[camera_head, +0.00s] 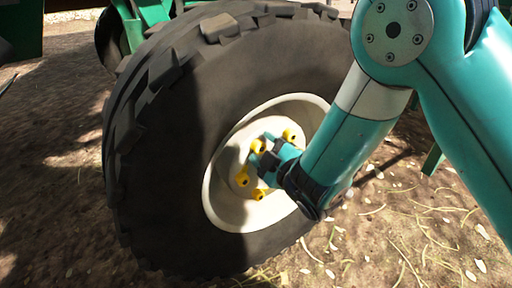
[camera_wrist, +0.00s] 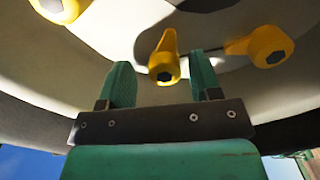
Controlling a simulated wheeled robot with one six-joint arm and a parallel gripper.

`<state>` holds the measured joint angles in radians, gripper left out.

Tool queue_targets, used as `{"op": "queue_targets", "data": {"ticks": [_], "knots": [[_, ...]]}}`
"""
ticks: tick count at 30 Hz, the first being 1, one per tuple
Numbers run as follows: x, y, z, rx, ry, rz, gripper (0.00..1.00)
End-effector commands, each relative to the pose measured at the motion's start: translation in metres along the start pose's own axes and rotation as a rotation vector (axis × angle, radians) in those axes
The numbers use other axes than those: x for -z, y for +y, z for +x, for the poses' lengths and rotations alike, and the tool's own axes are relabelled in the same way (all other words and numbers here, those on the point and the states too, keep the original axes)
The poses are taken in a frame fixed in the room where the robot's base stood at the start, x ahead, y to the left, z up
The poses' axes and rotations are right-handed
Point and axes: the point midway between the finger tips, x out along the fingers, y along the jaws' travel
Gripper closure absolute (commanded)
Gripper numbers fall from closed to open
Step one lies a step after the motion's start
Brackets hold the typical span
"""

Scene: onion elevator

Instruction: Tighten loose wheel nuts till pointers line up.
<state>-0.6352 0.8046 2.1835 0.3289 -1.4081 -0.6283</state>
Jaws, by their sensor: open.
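The big black tyre (camera_head: 150,165) has a cream rim (camera_head: 222,200) with yellow nut pointers around its hub. In the head view, several show: one at upper right (camera_head: 290,135), one at upper left (camera_head: 257,146) and others lower down (camera_head: 242,180). My gripper (camera_head: 263,149) is at the hub, its fingers open. In the wrist view, one yellow pointer (camera_wrist: 164,55) lies between the open fingers of my gripper (camera_wrist: 162,72), with gaps on both sides; its tip points up. Another pointer (camera_wrist: 265,45) at right points left. A third (camera_wrist: 60,8) is cut off at upper left.
Green machine parts (camera_head: 135,25) stand behind the tyre at upper left. Dry ground (camera_head: 50,160) with straw lies around the wheel. My arm covers the right side of the rim and part of the hub.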

Motion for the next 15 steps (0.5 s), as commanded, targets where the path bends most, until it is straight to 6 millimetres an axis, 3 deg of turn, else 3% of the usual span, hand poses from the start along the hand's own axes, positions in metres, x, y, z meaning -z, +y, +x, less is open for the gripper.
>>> {"op": "queue_targets", "data": {"ticks": [8, 14, 15], "knots": [[0.0087, -0.0057, 0.0039, 0.008, 0.013, 0.001, 0.44], [0.0090, -0.0060, 0.0039, 0.008, 0.013, 0.000, 0.90], [0.0089, -0.0060, 0.0038, 0.008, 0.013, 0.001, 0.91]]}}
